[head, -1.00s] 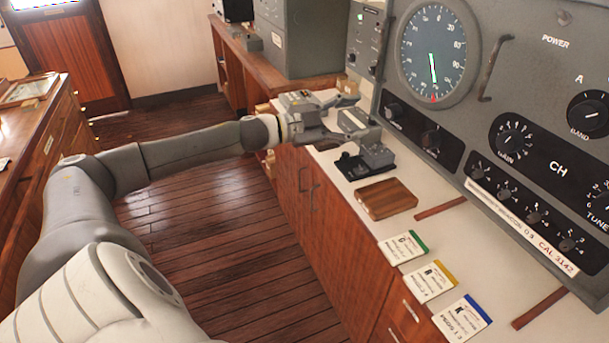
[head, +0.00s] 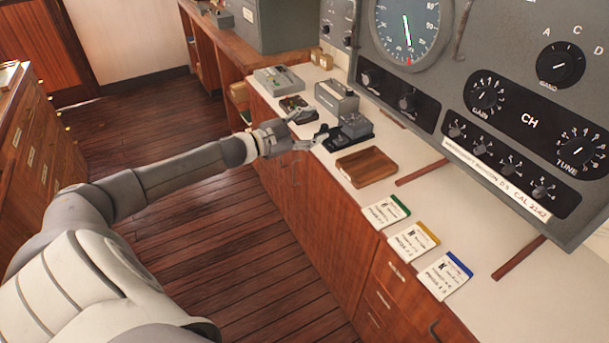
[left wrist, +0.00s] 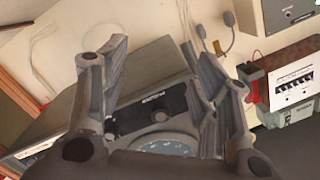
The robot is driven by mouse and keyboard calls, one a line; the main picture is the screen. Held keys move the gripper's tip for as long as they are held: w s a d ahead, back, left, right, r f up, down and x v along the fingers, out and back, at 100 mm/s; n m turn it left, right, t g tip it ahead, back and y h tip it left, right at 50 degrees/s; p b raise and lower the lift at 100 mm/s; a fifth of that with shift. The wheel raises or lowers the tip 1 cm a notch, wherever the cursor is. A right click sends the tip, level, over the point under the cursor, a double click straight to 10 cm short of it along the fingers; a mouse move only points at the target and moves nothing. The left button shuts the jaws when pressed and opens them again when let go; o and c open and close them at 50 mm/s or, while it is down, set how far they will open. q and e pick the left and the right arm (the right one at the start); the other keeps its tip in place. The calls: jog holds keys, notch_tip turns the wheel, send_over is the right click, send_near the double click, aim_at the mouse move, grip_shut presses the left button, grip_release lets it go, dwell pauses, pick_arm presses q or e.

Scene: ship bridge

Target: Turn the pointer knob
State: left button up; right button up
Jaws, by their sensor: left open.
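A grey radio panel (head: 470,62) stands at the right, with several black knobs. The BAND knob (head: 561,65) has letters A, C and D around it. The GAIN knob (head: 487,94) and TUNE knob (head: 580,150) have number scales. I cannot tell which one the task calls the pointer knob. My left gripper (head: 314,127) is open and empty by the bench's front edge, well left of these knobs. In the left wrist view its open fingers (left wrist: 162,72) frame a black strip with a small knob (left wrist: 160,117) and part of a round dial (left wrist: 168,148). My right gripper is not in view.
On the white bench lie a wooden block (head: 366,166), a telegraph-key-like device (head: 350,128), a grey box (head: 337,97) and three cards, including a blue-edged one (head: 445,276). A round dial (head: 407,28) sits on the panel. The wooden floor (head: 215,230) is clear.

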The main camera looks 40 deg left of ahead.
pick_arm(q)
notch_tip(320, 180, down, 16)
jog(key=s+a+n+g+y+b, duration=0.1)
jog(key=n+y, duration=0.2)
jog(key=shift+s+a+y, duration=0.15)
jog(key=shift+s+y, duration=0.15)
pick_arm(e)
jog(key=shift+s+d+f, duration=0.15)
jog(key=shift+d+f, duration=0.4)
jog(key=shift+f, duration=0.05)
pick_arm(q)
jog(key=shift+f+g, duration=0.15)
jog(key=shift+g, duration=0.15)
